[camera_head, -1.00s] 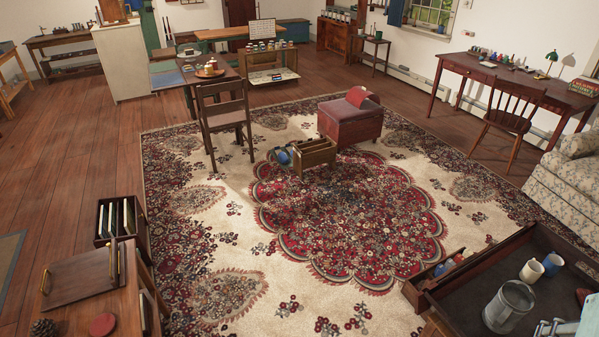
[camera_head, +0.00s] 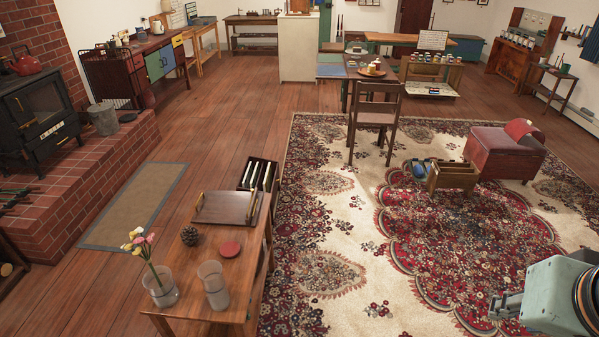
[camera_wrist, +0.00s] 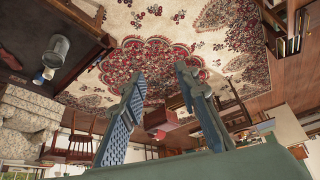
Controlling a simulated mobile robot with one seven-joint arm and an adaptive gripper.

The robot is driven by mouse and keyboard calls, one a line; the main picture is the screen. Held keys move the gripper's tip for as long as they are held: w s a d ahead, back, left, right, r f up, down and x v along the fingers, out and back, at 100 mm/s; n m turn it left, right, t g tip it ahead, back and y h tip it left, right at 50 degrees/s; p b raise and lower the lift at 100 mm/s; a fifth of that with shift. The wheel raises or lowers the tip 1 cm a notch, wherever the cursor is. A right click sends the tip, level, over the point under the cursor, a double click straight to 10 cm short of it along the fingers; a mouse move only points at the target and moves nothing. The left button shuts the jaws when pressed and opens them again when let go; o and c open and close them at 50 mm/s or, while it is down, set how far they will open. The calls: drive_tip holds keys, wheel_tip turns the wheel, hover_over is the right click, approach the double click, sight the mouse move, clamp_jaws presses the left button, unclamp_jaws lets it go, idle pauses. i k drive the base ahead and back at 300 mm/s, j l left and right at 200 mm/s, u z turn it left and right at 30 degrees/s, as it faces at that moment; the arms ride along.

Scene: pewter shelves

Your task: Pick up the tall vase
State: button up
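A tall, translucent grey vase (camera_head: 214,287) stands upright at the front of the wooden side table, in the lower left of the head view. To its left is a shorter glass vase (camera_head: 160,288) with pink and yellow flowers. My gripper (camera_head: 495,306) is at the lower right of the head view, well to the right of both vases and over the rug. The wrist view shows its two fingers (camera_wrist: 156,84) spread apart with nothing between them. Neither vase can be made out in the wrist view.
The side table (camera_head: 190,262) also holds a pinecone (camera_head: 189,236), a red disc (camera_head: 230,249) and a wooden tray (camera_head: 226,207). A brick hearth (camera_head: 95,170) with a stove is at the left. The patterned rug (camera_head: 340,255) right of the table has open floor.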

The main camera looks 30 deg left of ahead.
sight(211, 275)
drive_tip(key=u, duration=2.1)
